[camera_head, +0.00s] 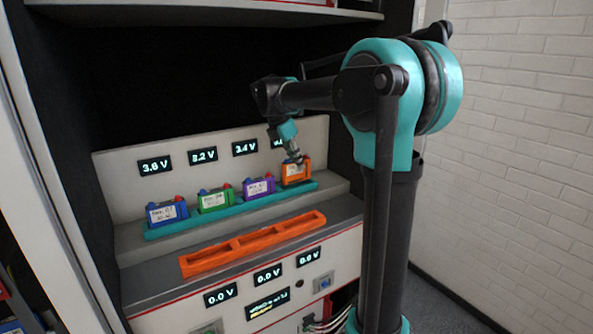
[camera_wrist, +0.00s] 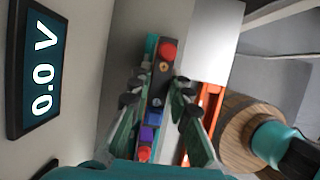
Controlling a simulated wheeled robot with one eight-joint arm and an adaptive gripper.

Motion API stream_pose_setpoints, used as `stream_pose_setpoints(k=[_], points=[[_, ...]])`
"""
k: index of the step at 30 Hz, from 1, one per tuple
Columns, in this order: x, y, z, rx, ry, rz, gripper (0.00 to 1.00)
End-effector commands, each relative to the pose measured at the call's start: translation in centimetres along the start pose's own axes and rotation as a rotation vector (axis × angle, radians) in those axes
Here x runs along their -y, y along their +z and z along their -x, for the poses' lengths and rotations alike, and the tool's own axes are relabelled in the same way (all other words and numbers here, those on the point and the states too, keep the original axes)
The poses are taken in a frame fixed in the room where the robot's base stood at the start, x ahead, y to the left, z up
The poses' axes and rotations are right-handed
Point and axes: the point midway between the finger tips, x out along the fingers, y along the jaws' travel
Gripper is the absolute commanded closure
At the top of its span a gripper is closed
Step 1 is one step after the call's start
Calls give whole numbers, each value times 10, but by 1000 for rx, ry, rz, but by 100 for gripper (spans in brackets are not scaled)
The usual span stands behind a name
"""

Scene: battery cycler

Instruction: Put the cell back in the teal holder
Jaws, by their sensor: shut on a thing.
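The orange cell (camera_head: 296,172) is at the right end of the teal holder (camera_head: 232,212), upright, and I cannot tell whether it is seated or just above it. My gripper (camera_head: 298,161) is above it, shut on it. In the wrist view my gripper (camera_wrist: 160,90) has one finger on each side of the dark cell top, with a red terminal (camera_wrist: 168,50) and a blue one (camera_wrist: 154,116) showing. The blue cell (camera_head: 167,212), green cell (camera_head: 215,199) and purple cell (camera_head: 258,188) stand in the holder to its left.
An empty orange tray (camera_head: 253,243) lies in front on the lower ledge. Displays on the back wall read 3.6, 3.2 and 3.4 V; the rightmost is partly hidden. A nearby display (camera_wrist: 38,70) reads 0.0 V in the wrist view. A shelf (camera_head: 205,10) hangs above.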

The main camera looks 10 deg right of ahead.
Motion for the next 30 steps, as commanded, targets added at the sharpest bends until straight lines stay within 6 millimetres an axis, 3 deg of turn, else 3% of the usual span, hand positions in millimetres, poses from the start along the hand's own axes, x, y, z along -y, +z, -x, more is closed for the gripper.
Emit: stream_pose_setpoints(k=[6, 18, 19, 24, 30], points=[[0, -10, -25, 0, 0, 0, 100], [0, -12, -29, 0, 0, 0, 100], [0, -12, -30, 0, 0, 0, 81], [0, -12, -29, 0, 0, 0, 61], [0, -12, -29, 0, 0, 0, 61]])
